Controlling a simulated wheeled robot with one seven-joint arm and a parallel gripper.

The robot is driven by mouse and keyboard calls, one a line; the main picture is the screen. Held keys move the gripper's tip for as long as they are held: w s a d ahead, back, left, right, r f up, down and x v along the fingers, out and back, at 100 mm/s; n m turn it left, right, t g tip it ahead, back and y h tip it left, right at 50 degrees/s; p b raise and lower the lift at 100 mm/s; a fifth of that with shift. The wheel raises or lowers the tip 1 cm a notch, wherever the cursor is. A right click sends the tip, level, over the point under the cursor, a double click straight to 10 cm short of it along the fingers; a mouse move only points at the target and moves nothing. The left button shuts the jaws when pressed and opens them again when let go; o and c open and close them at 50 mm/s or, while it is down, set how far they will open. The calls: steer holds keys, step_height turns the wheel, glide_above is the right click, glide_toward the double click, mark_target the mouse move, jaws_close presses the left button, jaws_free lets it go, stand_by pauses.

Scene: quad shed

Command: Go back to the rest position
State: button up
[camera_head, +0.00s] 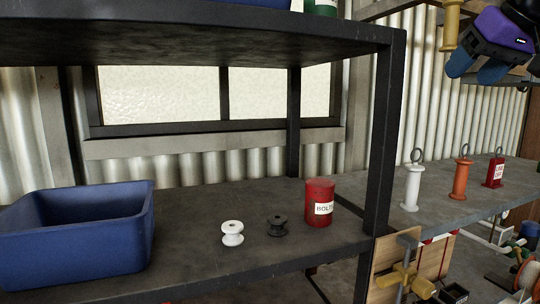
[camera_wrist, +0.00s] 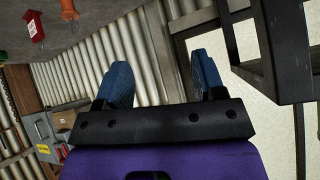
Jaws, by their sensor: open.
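My gripper (camera_head: 478,70), purple with blue fingers, is at the upper right of the head view, in front of the corrugated wall. In the wrist view my gripper (camera_wrist: 158,80) shows two blue fingers spread apart with nothing between them. It is clear of the shelves and touches no object.
A dark shelf (camera_head: 190,258) holds a blue bin (camera_head: 75,255), a white spool (camera_head: 232,233), a black spool (camera_head: 277,225) and a red bolts can (camera_head: 319,203). A dark post (camera_head: 388,130) stands left of my gripper. White, orange and red ringed pieces stand on the right shelf (camera_head: 440,192).

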steer(key=s+a+f+g+h, duration=0.1)
steer(key=s+a+f+g, duration=0.1)
steer(key=s+f, duration=0.6)
steer(key=s+a+f+g+h, duration=0.1)
steer(key=s+a+f, duration=0.1)
steer(key=s+f, duration=0.7)
step_height(320, 180, down, 7)
steer(key=shift+a+f+g, duration=0.1)
steer(key=shift+a+g, duration=0.3)
